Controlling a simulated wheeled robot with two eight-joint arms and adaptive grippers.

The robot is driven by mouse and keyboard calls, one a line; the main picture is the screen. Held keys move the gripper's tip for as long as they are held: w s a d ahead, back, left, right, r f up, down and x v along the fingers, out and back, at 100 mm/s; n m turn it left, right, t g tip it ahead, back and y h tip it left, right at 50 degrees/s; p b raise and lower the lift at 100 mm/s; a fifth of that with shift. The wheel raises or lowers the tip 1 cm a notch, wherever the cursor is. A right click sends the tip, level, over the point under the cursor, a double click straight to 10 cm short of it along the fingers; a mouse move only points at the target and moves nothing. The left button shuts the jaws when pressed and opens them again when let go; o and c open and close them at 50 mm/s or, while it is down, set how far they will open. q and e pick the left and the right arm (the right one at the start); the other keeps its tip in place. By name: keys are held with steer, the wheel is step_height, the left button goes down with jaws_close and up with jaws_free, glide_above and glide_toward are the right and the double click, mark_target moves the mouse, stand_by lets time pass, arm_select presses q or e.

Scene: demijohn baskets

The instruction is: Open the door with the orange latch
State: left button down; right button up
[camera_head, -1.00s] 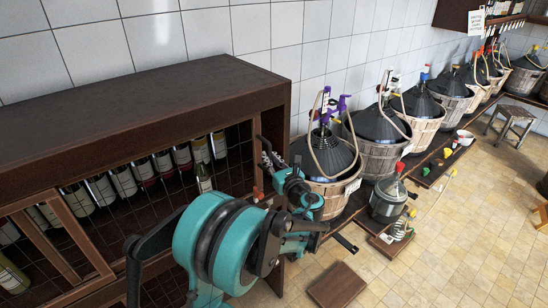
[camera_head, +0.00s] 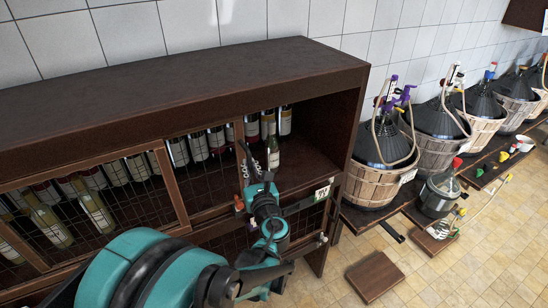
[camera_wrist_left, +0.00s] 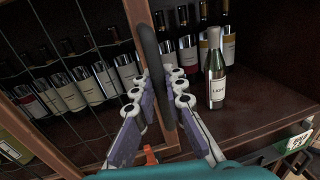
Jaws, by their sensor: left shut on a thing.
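The dark wooden cabinet (camera_head: 200,80) has wire-mesh doors in wooden frames. The orange latch (camera_head: 239,203) sits low beside my left gripper (camera_head: 260,180); it also shows below the fingers in the left wrist view (camera_wrist_left: 150,156). My left gripper is shut on a dark curved bar handle (camera_wrist_left: 152,60), whose upper end shows in the head view (camera_head: 247,157). The mesh door (camera_head: 207,180) lies left of the handle. To its right the compartment is uncovered, with a green bottle (camera_head: 273,152) standing inside. The handle's grasped part is partly hidden. My right gripper is not in view.
Rows of wine bottles (camera_head: 90,215) lie behind mesh at left. A white label (camera_head: 322,193) is on the cabinet's right front edge. Basketed demijohns (camera_head: 372,170) stand right of the cabinet. A brown board (camera_head: 375,277) lies on the tiled floor; open floor is at lower right.

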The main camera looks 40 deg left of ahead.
arm_select(q)
steer(key=s, duration=0.1)
steer(key=s+a, duration=0.1)
steer(key=s, duration=0.1)
steer(key=s+a, duration=0.1)
steer(key=s, duration=0.1)
steer(key=shift+s+a, duration=0.15)
steer(key=c, duration=1.6)
jaws_free()
steer(key=shift+o, duration=0.2)
steer(key=v, duration=0.7)
steer(key=shift+s+d, duration=0.15)
steer(key=shift+d, duration=0.1)
